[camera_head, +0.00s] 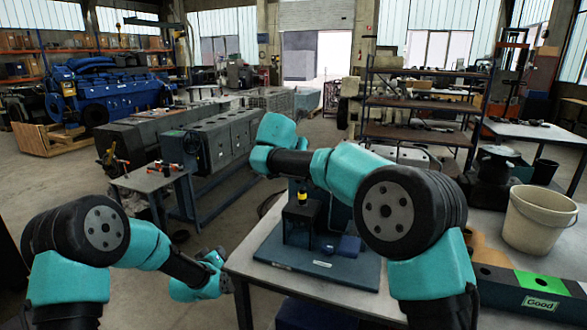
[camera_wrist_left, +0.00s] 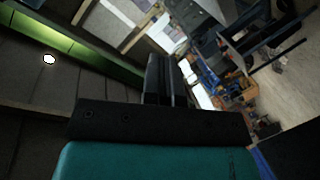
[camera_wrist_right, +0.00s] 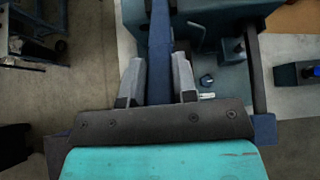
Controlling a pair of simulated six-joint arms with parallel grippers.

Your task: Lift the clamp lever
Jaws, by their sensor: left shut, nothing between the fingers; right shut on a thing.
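The clamp lever, a long dark blue bar (camera_wrist_right: 160,50), runs up the middle of the right wrist view. My right gripper (camera_wrist_right: 160,78) is shut on it, with one grey finger on each side. In the head view my right arm covers much of the area, and its fingertips and the lever cannot be made out. The fixture has a blue base plate (camera_head: 270,253) on the table, with a dark block (camera_head: 298,222) standing on it. My left gripper (camera_wrist_left: 165,78) is shut and empty, off the table's left edge, away from the fixture.
A white bucket (camera_head: 540,222) and a bin strip labelled Good (camera_head: 540,303) stand at the table's right. A small bench with tools (camera_head: 150,178) stands beyond my left arm. Open floor lies left of the table (camera_head: 243,264).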

